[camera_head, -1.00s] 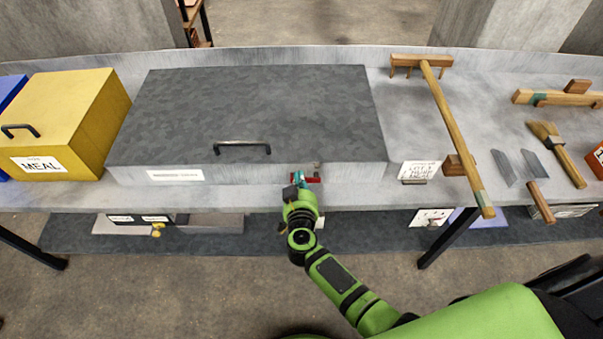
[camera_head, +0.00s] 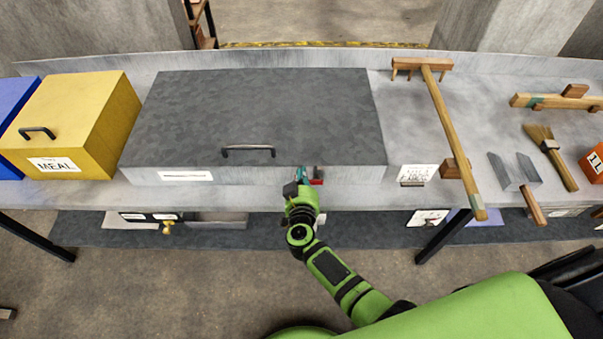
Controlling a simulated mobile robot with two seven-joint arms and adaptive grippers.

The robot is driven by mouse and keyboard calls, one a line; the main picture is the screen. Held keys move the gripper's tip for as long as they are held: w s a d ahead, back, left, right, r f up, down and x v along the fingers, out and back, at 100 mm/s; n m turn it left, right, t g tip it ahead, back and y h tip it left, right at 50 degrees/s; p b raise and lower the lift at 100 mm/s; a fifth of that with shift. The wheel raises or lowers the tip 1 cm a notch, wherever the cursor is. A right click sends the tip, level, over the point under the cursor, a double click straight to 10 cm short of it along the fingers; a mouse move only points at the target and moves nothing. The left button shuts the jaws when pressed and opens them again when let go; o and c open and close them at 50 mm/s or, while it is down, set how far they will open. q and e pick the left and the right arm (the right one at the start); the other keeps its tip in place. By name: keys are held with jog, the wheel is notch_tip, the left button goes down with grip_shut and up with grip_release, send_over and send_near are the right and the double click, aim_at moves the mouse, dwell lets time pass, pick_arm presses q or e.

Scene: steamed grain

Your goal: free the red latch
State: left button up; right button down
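The red latch (camera_head: 318,177) is a small red piece on the front face of a large grey lidded box, towards its right end. The box's dark lid (camera_head: 255,110) is down and has a black bar handle (camera_head: 248,151). My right gripper (camera_head: 301,179) is at the latch, just left of the red part that shows. A teal bit shows at its tip. The fingers are small and partly hidden by the wrist, so I cannot tell whether they are open or grip the latch. My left gripper is not in view.
A yellow MEAL box (camera_head: 85,120) stands left of the grey box. A long wooden rake (camera_head: 440,115), a brush (camera_head: 550,153) and a metal scoop (camera_head: 516,172) lie to the right. A small label card (camera_head: 417,173) stands right of the box. A lower shelf (camera_head: 370,230) runs below the counter.

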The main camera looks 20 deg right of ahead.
jog(key=r+v, duration=0.1)
jog(key=v, duration=0.9)
jog(key=s+f+n+g+y+b, duration=0.1)
jog(key=s+f+n+g+y, duration=0.1)
jog(key=s+f, duration=0.5)
jog(key=s+f+n+g+y, duration=0.2)
jog(key=s+f, duration=0.1)
jog(key=f, duration=0.7)
jog(key=s+f+n+g+y+b, duration=0.1)
jog(key=s+f+n+g+y, duration=0.1)
jog(key=s+f, duration=0.5)
pick_arm(q)
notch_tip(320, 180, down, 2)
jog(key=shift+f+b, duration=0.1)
jog(key=shift+b, duration=0.65)
pick_arm(e)
jog(key=s+d+f+g+h, duration=0.1)
jog(key=s+d+f+g, duration=0.2)
jog(key=s, duration=0.7)
jog(key=s+d+f+g, duration=0.4)
jog(key=s+d+f, duration=0.3)
jog(key=s+f, duration=0.3)
jog(key=shift+m+g+h, duration=0.3)
jog(key=shift+h, duration=0.1)
jog(key=shift+f, duration=0.1)
